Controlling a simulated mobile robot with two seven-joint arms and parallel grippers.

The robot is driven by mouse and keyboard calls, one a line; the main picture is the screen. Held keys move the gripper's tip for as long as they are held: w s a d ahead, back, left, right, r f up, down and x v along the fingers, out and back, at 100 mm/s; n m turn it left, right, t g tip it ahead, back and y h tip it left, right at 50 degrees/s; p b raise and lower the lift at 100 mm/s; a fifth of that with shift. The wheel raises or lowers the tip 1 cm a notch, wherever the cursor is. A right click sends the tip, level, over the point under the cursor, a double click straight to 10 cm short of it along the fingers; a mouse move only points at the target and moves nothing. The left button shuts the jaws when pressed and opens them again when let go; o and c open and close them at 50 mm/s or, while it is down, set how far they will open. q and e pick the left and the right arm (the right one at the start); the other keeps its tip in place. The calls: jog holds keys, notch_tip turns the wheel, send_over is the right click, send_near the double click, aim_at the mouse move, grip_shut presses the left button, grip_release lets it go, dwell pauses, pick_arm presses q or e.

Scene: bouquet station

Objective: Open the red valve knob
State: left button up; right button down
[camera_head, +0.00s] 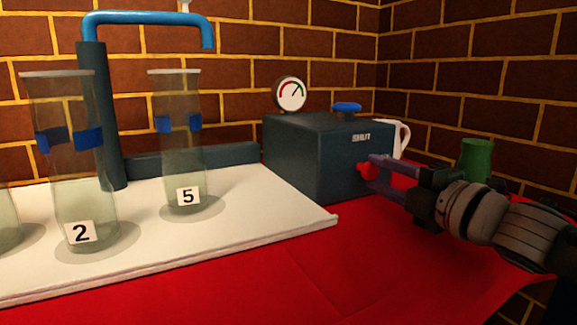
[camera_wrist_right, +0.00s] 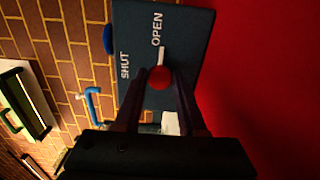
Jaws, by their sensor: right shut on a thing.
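The red valve knob (camera_head: 367,171) is on the right-hand end of a dark blue-grey box (camera_head: 318,150). In the right wrist view the knob (camera_wrist_right: 160,77) is round, with a pale lever running from it toward the word OPEN on the box face (camera_wrist_right: 180,50); the word SHUT is to the left. My right gripper (camera_head: 372,172) reaches in from the right, with its fingers at the knob and shut on it. In the right wrist view the fingertips (camera_wrist_right: 159,80) sit on either side of the knob. My left gripper is not in view.
A gauge (camera_head: 290,93) and a blue knob (camera_head: 347,107) are on top of the box. Glass vases labelled 2 (camera_head: 80,190) and 5 (camera_head: 182,160) stand on a white board (camera_head: 250,215) at left. A green vessel (camera_head: 477,158) stands behind my right arm. The red cloth (camera_head: 330,270) in front is clear.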

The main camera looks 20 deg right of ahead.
jog(key=shift+m, duration=0.3)
jog(key=c, duration=0.5)
grip_release()
jog(key=shift+s, duration=0.15)
jog(key=shift+s, duration=0.35)
jog(key=s+p, duration=0.1)
jog(key=s, duration=0.5)
jog(key=s+p, duration=0.1)
jog(key=s, duration=0.2)
jog(key=shift+d+p, duration=0.35)
jog(key=shift+d, duration=0.05)
